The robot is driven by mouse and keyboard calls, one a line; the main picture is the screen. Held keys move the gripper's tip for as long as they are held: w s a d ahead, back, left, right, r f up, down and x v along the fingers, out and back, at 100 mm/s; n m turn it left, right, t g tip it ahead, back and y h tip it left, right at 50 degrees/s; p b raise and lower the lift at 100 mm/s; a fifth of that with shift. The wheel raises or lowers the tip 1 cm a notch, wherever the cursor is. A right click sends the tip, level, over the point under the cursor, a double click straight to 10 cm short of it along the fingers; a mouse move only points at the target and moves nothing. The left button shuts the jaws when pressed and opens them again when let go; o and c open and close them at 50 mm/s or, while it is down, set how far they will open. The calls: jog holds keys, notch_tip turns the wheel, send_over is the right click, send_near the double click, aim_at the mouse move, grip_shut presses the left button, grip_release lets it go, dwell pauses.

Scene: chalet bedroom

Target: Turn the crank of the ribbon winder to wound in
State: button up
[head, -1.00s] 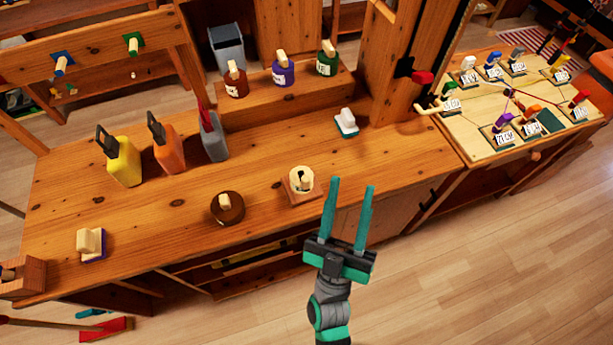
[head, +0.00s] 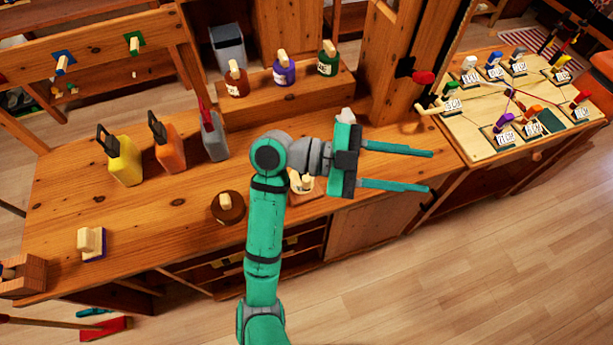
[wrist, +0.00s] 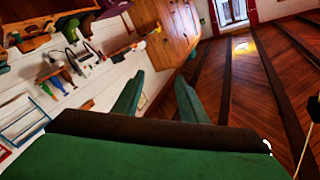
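I cannot tell for sure which thing is the ribbon winder. A cream, crank-like handle (head: 428,108) sticks out by the bench's right end, beside the post. A red knob (head: 423,77) on a dark plate is on the post above it. A round cream piece on a square wooden base (head: 313,187) stands at the bench's front edge, mostly hidden behind my arm. My gripper (head: 430,170) is open and empty, fingers pointing right, over the right part of the bench and below the cream handle in the picture. In the wrist view, its fingers (wrist: 157,97) are apart with nothing between them.
The wooden bench (head: 90,200) holds yellow, orange and grey containers, a brown round tin (head: 228,207) and a raised shelf with bottles. A light board (head: 480,90) with several labelled coloured levers stands to the right. Floor (head: 480,260) in front is clear.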

jog(key=w+a+f+n+t+y, duration=0.1)
jog(key=w+a+f+n+y, duration=0.1)
jog(key=w+a+f+y, duration=0.15)
jog(key=n+t+y, duration=0.3)
jog(key=n+y, duration=0.5)
jog(key=y, duration=0.2)
send_near(306, 178)
jog(key=x, duration=0.9)
jog(key=shift+d, duration=0.1)
jog(key=shift+w+d+f, duration=0.2)
jog(key=shift+w+f, duration=0.05)
jog(key=shift+f, duration=0.3)
jog(key=shift+d, duration=0.1)
jog(key=shift+s+m, duration=0.1)
jog(key=shift+m, duration=0.2)
jog(key=shift+c, duration=1.3)
jog(key=shift+s, duration=0.1)
grip_shut()
